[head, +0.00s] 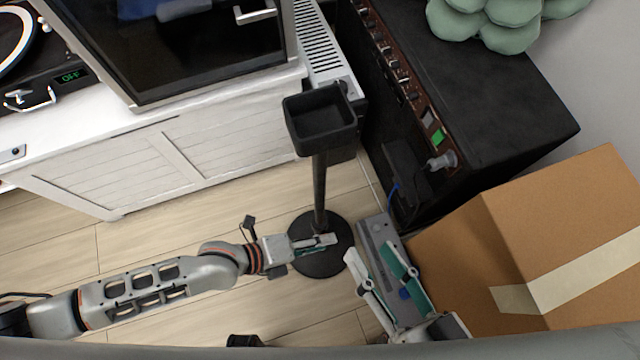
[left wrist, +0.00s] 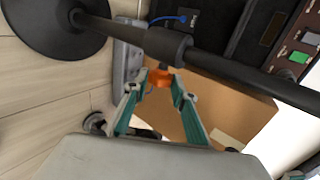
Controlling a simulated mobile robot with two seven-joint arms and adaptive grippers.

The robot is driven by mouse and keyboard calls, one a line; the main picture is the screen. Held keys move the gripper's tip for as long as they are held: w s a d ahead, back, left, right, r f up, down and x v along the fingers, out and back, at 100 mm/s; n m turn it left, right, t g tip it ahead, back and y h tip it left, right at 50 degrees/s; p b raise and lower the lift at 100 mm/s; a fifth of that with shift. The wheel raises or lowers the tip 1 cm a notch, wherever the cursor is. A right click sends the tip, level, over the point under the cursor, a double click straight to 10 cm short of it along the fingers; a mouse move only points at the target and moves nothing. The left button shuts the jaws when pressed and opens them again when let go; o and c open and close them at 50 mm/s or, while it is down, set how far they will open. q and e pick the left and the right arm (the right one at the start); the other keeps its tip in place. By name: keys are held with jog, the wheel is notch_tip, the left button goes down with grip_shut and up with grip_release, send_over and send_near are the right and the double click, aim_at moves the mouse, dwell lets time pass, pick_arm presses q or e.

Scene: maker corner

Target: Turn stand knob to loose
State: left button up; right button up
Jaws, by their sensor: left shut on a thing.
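The black stand has a square tray (head: 320,122) on top, an upright pole (head: 319,185) and a round base (head: 308,264) on the floor. In the left wrist view its pole (left wrist: 240,70) crosses the picture and its base (left wrist: 50,25) is at the upper left. The orange stand knob (left wrist: 158,79) sticks out from the collar on the pole. In the head view the knob is hidden. My right gripper (head: 373,258) is open and empty, right of the base.
A cardboard box (head: 570,215) stands at the right. A black amplifier (head: 490,110) with a knob panel is behind it. A grey power strip (head: 371,232) lies beside the base. A white cabinet (head: 120,175) is at the back left. Wooden floor (head: 160,235) is open at the left.

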pick_arm(q)
jog(key=shift+s+f, duration=0.1)
dwell(0.4)
jog(key=o, duration=1.1)
jog(key=v, duration=1.2)
